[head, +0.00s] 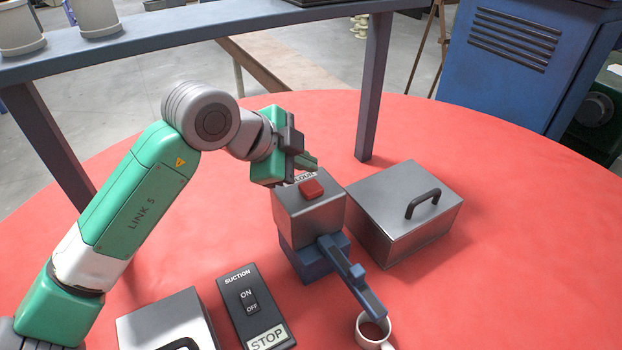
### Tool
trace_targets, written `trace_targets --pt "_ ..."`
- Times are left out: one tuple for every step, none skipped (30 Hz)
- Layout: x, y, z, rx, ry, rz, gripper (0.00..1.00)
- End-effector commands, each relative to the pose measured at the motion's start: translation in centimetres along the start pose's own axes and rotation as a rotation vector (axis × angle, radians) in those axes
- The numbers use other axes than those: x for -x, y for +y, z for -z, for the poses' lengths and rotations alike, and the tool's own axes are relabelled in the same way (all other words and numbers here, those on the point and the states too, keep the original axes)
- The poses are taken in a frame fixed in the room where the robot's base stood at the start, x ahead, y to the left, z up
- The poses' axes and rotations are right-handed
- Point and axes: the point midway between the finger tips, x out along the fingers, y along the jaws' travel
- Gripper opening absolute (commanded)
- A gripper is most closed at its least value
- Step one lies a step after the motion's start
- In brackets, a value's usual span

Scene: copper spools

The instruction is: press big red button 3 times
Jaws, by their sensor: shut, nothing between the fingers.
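The big red button (311,189) sits on top of a grey metal box (318,222), which rests on a blue base (306,258). A partly hidden white label shows behind the button. My gripper (308,163) comes in from the left and is just behind and above the button in the picture. Its fingers are shut with nothing between them. They look apart from the button, but I cannot tell the exact gap.
A silver lidded box (405,222) with a dark handle stands right of the machine. A blue lever (352,278) reaches toward a white mug (366,340). A suction switch box (252,300) and another metal box (165,322) are in front. A blue shelf (190,32) spans behind.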

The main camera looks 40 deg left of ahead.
Motion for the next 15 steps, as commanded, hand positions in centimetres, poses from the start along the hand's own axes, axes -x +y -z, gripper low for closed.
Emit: trace_targets --pt "0.7 -0.5 0.5 0.000 0.001 0.001 0.00" --pt "0.9 -0.7 0.7 0.000 0.001 0.001 0.00" --pt "1.1 -0.9 0.9 0.000 0.001 0.001 0.00" --pt "1.4 -1.0 1.1 -0.001 0.001 0.000 0.00" --pt "1.6 -1.1 1.2 -0.001 0.000 0.000 0.00" --pt "1.8 -1.4 1.4 0.000 0.000 0.000 0.00" --pt "2.0 -1.5 1.5 0.000 0.000 0.000 0.00" --pt "2.1 -1.6 1.6 0.000 0.001 0.000 0.00" --pt "2.2 -1.6 1.6 0.001 0.001 0.001 0.00" --pt "2.1 -1.6 1.6 0.001 0.001 0.001 0.00" --pt "2.1 -1.6 1.5 0.001 0.001 0.001 0.00" --pt "2.1 -1.5 1.5 0.001 0.000 0.001 0.00" --pt "2.0 -1.5 1.5 0.001 0.000 0.001 0.00" --pt "2.0 -1.5 1.5 0.001 0.000 0.001 0.00" --pt "2.0 -1.5 1.5 0.001 0.000 0.001 0.00"
